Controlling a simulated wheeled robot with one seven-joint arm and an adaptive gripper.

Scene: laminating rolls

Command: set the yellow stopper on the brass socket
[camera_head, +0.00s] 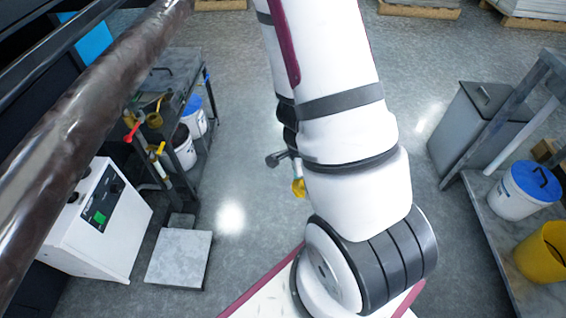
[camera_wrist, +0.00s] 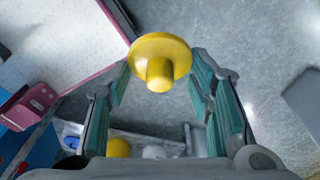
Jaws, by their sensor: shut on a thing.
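The yellow stopper (camera_wrist: 160,46), a round flange with a short stub, sits between the fingertips of my gripper (camera_wrist: 160,72) in the wrist view. My gripper is shut on it. In the head view the stopper (camera_head: 299,187) shows small beside my arm, held above the open floor; most of my gripper (camera_head: 289,166) is hidden behind the arm. A small brass-coloured cup-like fitting (camera_head: 153,119) is at the dark bench on the left, well apart from the stopper. I cannot tell for sure that it is the brass socket.
A red-handled fitting (camera_head: 132,129) and a yellow-topped one (camera_head: 160,149) are near the brass-coloured fitting. A white control cabinet (camera_head: 95,225) and a large dark roller (camera_head: 85,120) are at the left. A yellow bucket (camera_head: 543,252) stands at right. The middle floor is clear.

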